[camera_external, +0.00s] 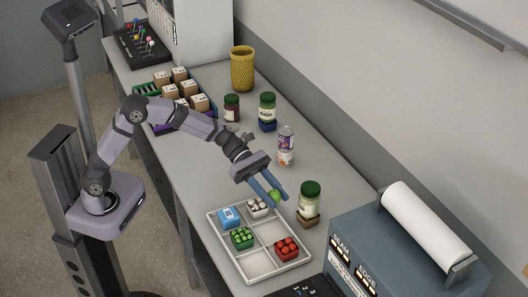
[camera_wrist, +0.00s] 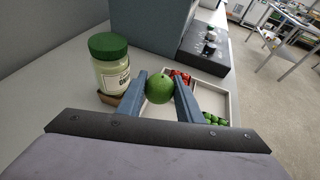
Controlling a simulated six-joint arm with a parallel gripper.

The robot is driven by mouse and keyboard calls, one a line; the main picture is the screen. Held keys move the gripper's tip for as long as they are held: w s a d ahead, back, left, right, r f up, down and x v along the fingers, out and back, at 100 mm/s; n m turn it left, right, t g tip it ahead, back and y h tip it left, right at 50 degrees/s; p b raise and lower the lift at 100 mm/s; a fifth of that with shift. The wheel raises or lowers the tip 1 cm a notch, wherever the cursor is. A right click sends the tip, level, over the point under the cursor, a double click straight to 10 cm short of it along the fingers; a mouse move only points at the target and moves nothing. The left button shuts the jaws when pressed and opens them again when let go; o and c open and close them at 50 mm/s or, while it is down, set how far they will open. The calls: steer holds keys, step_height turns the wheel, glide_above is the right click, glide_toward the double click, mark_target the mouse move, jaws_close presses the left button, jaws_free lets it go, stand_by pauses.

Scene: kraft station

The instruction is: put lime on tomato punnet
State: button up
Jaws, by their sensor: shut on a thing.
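The green lime (camera_wrist: 159,89) is held between the two blue-grey fingers of my gripper (camera_wrist: 160,92) in the wrist view. In the external view my gripper (camera_external: 273,194) holds the lime (camera_external: 275,197) above the back right part of the white divided tray (camera_external: 231,269). The tomato punnet (camera_external: 287,248), a small red container of red tomatoes, sits in the tray's front right compartment. In the wrist view the tomato punnet (camera_wrist: 181,77) shows beyond the lime, partly hidden by it and a finger.
The tray also holds a green punnet (camera_external: 242,238), a white-filled punnet (camera_external: 259,207) and a blue box (camera_external: 229,217). A green-lidded jar (camera_external: 310,199) stands on a brown block close right of my gripper. A blue-grey machine with a paper roll (camera_external: 428,228) stands right of the tray.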

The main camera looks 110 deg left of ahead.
step_height(320, 180, up, 5)
steer(key=b, duration=0.2)
glide_above(287, 245)
steer(key=shift+f+b, duration=0.55)
steer(key=shift+f, duration=4.6)
steer(key=shift+f, duration=0.2)
steer(key=o, duration=1)
steer(key=shift+r, duration=0.1)
